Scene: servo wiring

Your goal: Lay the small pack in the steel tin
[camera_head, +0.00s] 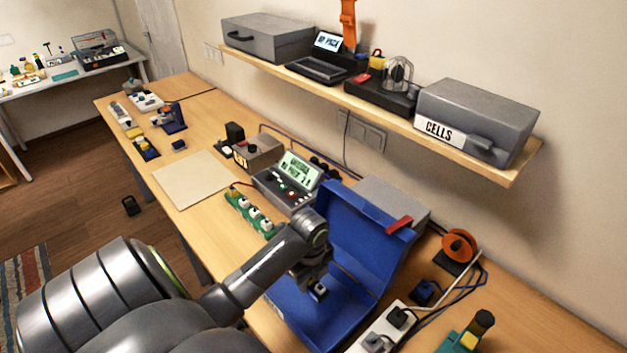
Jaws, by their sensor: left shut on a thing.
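The steel tin looks to be the blue metal box (364,232), its lid raised against the back and a red latch on the lid's edge. My left arm reaches in from the left, and my left gripper (316,288) points down over the open box. It is shut on a small dark thing (320,293), likely the small pack, mostly hidden by the fingers. I cannot tell whether it touches the box floor. My right gripper is not in view.
A grey box (393,200) stands behind the blue lid. A white power strip (388,330) and an orange reel (459,245) lie to the right. A device with a green screen (288,180) and green modules (250,212) stand to the left. The shelf (400,118) overhangs behind.

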